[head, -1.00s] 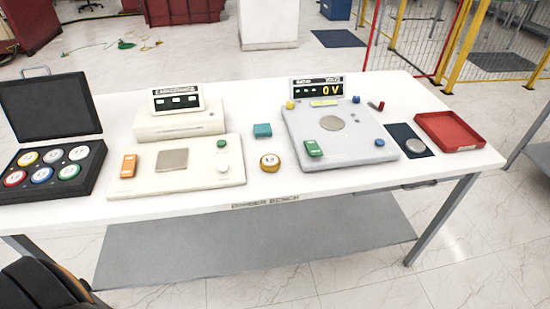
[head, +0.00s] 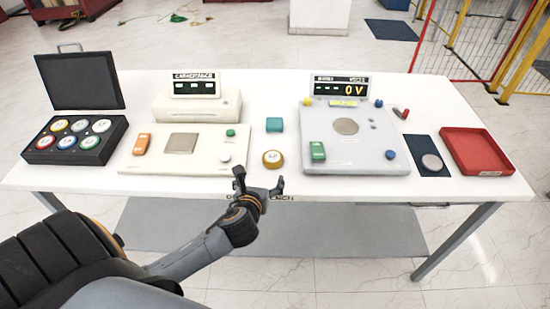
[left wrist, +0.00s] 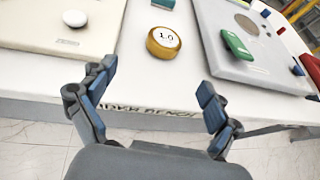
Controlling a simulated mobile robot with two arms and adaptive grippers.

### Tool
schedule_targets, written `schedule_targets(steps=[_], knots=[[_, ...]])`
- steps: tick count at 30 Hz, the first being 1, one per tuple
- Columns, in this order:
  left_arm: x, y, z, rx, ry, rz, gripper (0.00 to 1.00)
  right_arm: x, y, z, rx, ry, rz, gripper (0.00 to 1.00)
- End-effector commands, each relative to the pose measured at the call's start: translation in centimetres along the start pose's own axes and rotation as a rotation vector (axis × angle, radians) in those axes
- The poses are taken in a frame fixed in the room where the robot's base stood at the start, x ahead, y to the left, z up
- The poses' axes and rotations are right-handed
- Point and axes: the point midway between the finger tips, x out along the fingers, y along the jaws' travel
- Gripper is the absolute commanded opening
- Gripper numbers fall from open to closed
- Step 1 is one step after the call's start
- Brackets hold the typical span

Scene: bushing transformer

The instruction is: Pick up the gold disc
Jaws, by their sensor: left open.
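The gold disc (head: 273,159) lies flat on the white table between the cream device and the grey device. In the left wrist view the gold disc (left wrist: 163,42) has a white top marked "1.0" and sits beyond and between the spread fingers. My left gripper (head: 260,183) is open and empty at the table's front edge, short of the disc and slightly left of it. It also shows open in the left wrist view (left wrist: 157,88). My right gripper is in neither view.
The cream device (head: 212,160) stands left of the disc and the grey device (head: 350,168) right of it. A teal block (head: 275,125) lies behind the disc. A black case (head: 75,158) with several coloured discs is at left. A red tray (head: 478,152) is at right.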

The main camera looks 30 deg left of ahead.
Motion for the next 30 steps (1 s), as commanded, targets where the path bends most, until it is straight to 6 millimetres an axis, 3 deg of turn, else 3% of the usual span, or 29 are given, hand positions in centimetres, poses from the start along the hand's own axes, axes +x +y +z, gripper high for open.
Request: schedule_targets(steps=[5, 15, 23, 30], knots=[[1.2, -0.1, 1.0, 0.058, -0.024, -0.003, 0.9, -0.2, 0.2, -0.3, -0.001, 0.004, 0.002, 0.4], [7.5, -0.2, 1.1, 0.053, -0.022, -0.003, 0.9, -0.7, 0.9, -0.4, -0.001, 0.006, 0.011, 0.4], [9.2, -0.3, 1.1, 0.051, -0.021, -0.004, 0.9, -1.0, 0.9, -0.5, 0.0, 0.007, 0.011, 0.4], [12.5, -0.6, 1.1, 0.051, -0.021, -0.003, 0.9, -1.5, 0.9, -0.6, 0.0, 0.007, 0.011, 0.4]])
